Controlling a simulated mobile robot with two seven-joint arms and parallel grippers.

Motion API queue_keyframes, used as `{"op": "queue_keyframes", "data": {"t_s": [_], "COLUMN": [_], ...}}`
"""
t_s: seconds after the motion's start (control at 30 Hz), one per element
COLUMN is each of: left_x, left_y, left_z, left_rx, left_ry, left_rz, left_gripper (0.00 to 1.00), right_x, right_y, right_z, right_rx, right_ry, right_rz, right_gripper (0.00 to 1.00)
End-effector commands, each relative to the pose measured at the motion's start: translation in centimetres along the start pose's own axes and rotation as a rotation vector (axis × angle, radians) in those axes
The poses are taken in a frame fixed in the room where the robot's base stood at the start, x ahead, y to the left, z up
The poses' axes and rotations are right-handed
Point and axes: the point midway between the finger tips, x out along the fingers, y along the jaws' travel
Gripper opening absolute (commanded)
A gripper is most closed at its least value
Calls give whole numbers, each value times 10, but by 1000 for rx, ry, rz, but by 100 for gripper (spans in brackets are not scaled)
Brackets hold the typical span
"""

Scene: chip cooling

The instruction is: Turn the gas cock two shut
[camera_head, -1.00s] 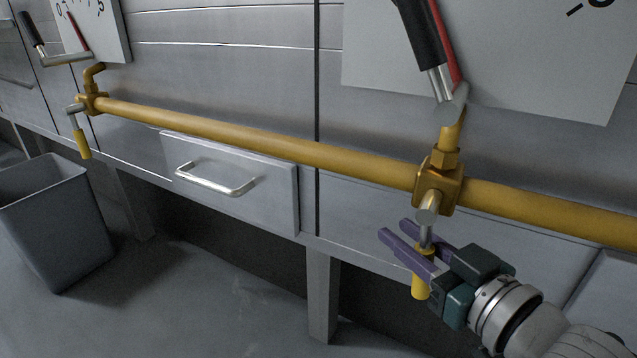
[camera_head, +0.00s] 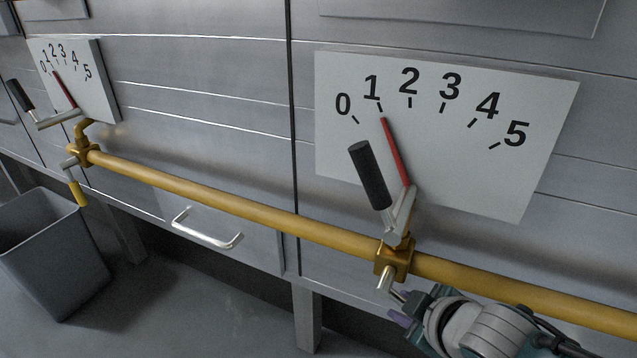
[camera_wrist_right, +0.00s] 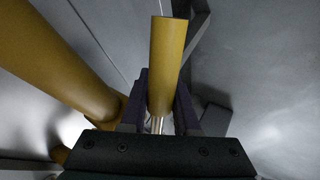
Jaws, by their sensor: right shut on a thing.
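A gas cock (camera_head: 394,260) sits on the yellow pipe at the right, below the large dial. Its silver stem (camera_head: 397,294) points down and right to my right gripper (camera_head: 402,314), and its yellow handle is hidden there in the head view. In the right wrist view the yellow handle (camera_wrist_right: 167,65) stands between the two dark fingers, and the gripper is shut on it. A second cock (camera_head: 81,153) at the far left has its yellow handle (camera_head: 77,193) hanging down. My left gripper is not in view.
The yellow pipe (camera_head: 235,212) runs along the cabinet fronts. Above the right cock are a dial (camera_head: 450,150), its red needle near 1, and a black-handled lever (camera_head: 370,175). A drawer handle (camera_head: 207,229) and grey bin (camera_head: 55,260) are at left.

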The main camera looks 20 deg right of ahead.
Motion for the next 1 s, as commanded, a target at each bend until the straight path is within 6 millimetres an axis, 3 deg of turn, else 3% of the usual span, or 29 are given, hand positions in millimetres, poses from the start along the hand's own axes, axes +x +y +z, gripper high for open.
{"op": "queue_keyframes", "data": {"t_s": [0.03, 0.3, 0.6, 1.0], "left_x": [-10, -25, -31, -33], "left_y": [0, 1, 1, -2], "left_z": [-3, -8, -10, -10], "left_rx": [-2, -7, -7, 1], "left_ry": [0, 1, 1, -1], "left_rz": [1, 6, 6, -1], "left_gripper": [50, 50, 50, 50], "right_x": [-6, -16, -23, -27], "right_y": [4, 10, 16, 19], "right_z": [-3, 2, 4, 5], "right_rx": [-23, -154, -255, -302], "right_ry": [-37, -231, -382, -452], "right_rz": [-1, 0, 1, 2], "right_gripper": [0, 0, 0, 0]}}
